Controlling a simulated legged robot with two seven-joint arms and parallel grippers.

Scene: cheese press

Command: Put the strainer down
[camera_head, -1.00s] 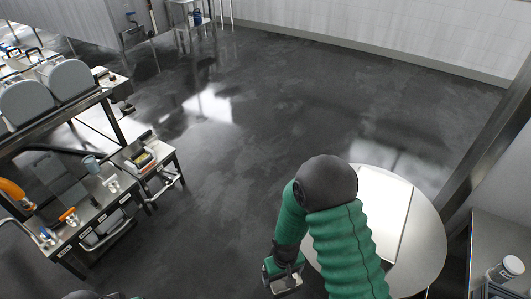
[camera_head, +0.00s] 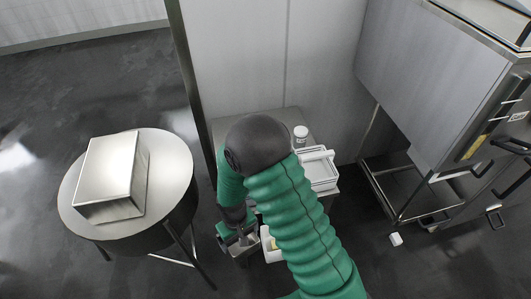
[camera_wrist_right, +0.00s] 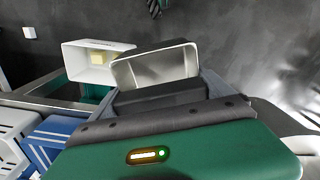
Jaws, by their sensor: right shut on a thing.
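My right gripper (camera_head: 240,243) hangs beside the front left of a small steel table, below my green right arm. In the right wrist view the gripper (camera_wrist_right: 158,95) is shut on a shiny metal rectangular pan-like thing, which I take for the strainer (camera_wrist_right: 155,66). Its open inside faces the camera and looks empty. The wall or handle between the jaws is mostly hidden. In the head view the strainer is small and hard to make out by the gripper. My left gripper is out of view.
A white bin (camera_wrist_right: 88,58) with a pale yellow block (camera_wrist_right: 101,59) is beside the strainer. A blue crate (camera_wrist_right: 58,140) is at lower left. The small table (camera_head: 285,118) bears a white crate (camera_head: 318,172) and jar (camera_head: 300,132). A round table (camera_head: 75,190) with a steel box (camera_head: 108,172) stands left; a steel machine (camera_head: 430,80) right.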

